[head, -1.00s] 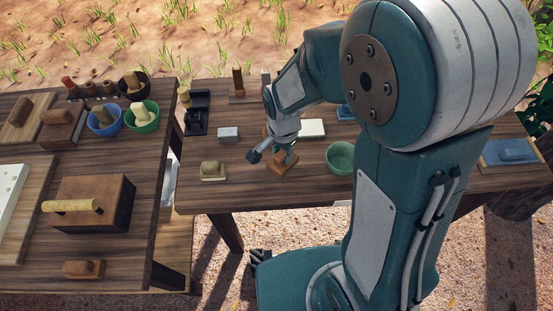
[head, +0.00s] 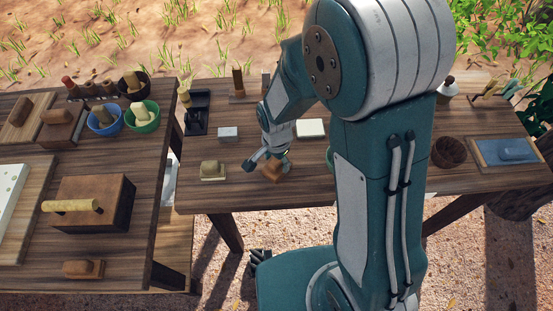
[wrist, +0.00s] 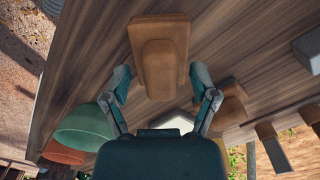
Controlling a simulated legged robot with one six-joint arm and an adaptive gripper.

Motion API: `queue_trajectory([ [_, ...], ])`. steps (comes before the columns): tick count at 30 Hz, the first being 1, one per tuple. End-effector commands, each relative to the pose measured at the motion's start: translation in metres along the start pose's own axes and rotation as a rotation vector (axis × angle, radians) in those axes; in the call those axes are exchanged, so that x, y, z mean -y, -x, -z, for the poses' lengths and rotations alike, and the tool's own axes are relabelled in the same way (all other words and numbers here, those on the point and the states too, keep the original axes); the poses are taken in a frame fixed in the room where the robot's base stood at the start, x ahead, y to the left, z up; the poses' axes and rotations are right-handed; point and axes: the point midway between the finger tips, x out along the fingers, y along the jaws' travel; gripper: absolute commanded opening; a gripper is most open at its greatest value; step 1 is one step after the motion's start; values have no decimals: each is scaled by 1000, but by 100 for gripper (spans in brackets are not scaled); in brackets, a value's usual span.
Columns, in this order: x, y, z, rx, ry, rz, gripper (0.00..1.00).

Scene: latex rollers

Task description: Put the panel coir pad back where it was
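A brown rectangular pad with a rounded raised grip, which I take to be the panel coir pad, (head: 272,173) is near the front edge of the middle table. In the wrist view the same pad (wrist: 160,52) is straight ahead between my fingers. My gripper (head: 267,160) is low at the pad, its fingers spread. In the wrist view my gripper (wrist: 160,74) shows a gap between each fingertip and the pad's sides. The pad's underside is hidden, so I cannot tell whether it rests flat on the wood.
A beige pad (head: 212,171) and a grey block (head: 228,134) are to the left. A white block (head: 311,128) is behind. A green bowl (wrist: 84,128) is nearby. The left table holds a large brown block (head: 110,203) and other pads. A blue tray (head: 483,161) is far right.

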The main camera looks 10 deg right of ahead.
Motion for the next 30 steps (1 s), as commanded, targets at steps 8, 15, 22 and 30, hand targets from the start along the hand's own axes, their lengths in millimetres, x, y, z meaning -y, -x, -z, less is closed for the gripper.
queue_trajectory([
  [8, 1, 10, 1, -2, 0, 5, 76],
  [15, 1, 57, 1, -3, 0, 8, 76],
  [22, 1, 100, 0, -2, 0, 5, 76],
  [30, 0, 121, 0, 1, 0, 1, 76],
])
